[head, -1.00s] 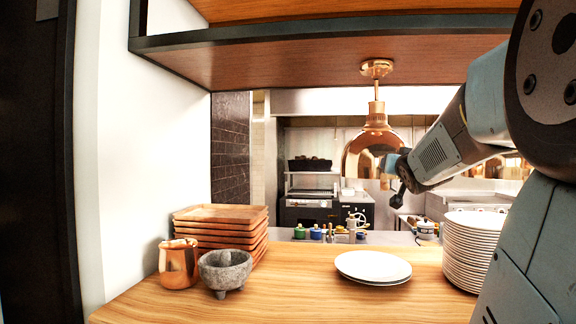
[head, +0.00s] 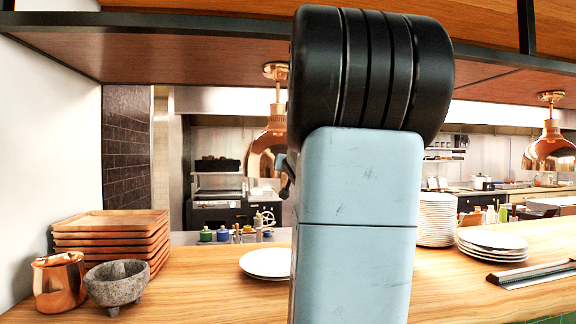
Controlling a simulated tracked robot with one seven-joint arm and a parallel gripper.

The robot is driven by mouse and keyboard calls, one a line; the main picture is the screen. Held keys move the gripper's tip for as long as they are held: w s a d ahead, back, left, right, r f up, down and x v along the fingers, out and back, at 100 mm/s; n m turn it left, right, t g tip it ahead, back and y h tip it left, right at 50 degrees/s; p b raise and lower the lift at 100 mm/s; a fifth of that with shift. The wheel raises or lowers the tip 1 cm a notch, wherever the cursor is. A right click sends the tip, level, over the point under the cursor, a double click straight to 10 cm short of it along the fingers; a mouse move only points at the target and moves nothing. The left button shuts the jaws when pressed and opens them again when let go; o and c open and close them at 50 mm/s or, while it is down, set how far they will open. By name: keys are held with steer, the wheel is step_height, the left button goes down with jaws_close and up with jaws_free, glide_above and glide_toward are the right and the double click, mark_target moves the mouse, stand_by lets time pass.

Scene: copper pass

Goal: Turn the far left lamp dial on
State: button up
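A copper heat lamp (head: 268,150) hangs from the shelf underside, left of the picture's middle. Its right side is hidden behind my arm. A second copper lamp (head: 549,147) hangs at the far right. I cannot make out a dial on either lamp. A small dark part of my gripper (head: 287,183) shows at the left edge of my arm, beside the left lamp in the picture. The rest of the gripper is hidden behind my arm, so its fingers do not show. I cannot tell whether it touches anything.
Wooden trays (head: 112,228), a copper mug (head: 59,282) and a stone mortar (head: 116,284) stand at left on the wooden counter (head: 200,300). Plates (head: 265,262) lie mid-counter, with a tall plate stack (head: 436,220) and low stack (head: 492,243) farther right. The shelf (head: 180,60) hangs overhead.

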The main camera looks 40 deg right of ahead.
jaws_close()
steer(key=shift+d, duration=0.15)
stand_by(0.4)
steer(key=shift+n, duration=0.3)
steer(key=shift+n+g, duration=0.3)
steer(key=shift+n, duration=8.2)
